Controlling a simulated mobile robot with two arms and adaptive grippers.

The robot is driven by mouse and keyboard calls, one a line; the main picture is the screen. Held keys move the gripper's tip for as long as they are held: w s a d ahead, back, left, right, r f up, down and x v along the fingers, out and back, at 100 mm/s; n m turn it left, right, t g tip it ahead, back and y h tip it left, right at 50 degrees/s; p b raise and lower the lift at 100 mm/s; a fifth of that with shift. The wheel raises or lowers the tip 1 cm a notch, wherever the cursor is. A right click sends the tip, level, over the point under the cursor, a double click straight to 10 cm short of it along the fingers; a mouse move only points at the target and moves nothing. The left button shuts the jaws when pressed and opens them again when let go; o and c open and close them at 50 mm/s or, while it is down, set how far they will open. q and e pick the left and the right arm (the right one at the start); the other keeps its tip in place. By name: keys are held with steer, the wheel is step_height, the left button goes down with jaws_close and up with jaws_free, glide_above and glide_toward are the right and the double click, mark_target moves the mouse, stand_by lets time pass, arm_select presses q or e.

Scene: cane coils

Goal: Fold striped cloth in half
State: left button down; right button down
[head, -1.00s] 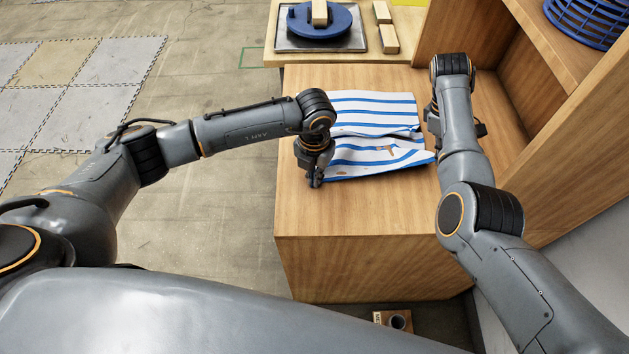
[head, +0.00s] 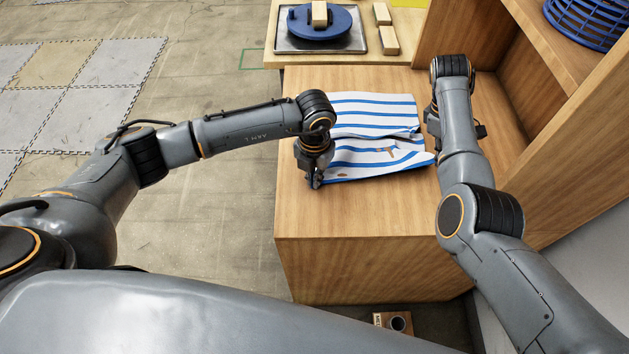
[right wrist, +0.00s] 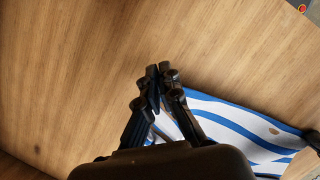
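The striped cloth (head: 372,103), white with blue stripes, lies on the wooden table. A raised ridge or fold runs across its middle, and its near part is rumpled with small brown marks. My left gripper (head: 315,183) is at the near left corner with its fingers close together, apparently shut on the cloth. In the head view my right gripper is mostly hidden behind its own arm, at the cloth's right side. In the right wrist view the right gripper (right wrist: 160,75) has its fingertips together at a corner of the cloth (right wrist: 235,120), apparently pinching it.
The wooden table (head: 350,215) is bare in front of the cloth. Behind it are a tray (head: 285,42) with a blue round object (head: 335,28) and wooden blocks (head: 388,40). A wooden shelf with a blue basket (head: 585,25) stands close on the right.

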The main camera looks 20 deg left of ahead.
arm_select(q)
step_height(320, 180, up, 5)
steer(key=shift+f, duration=0.1)
steer(key=c, duration=0.9)
jaws_free()
steer(key=shift+w, duration=0.1)
steer(key=o, duration=0.7)
step_height(320, 180, up, 6)
steer(key=p, duration=0.3)
steer(key=shift+f, duration=0.2)
arm_select(e)
step_height(320, 180, up, 3)
steer(key=shift+r, duration=0.1)
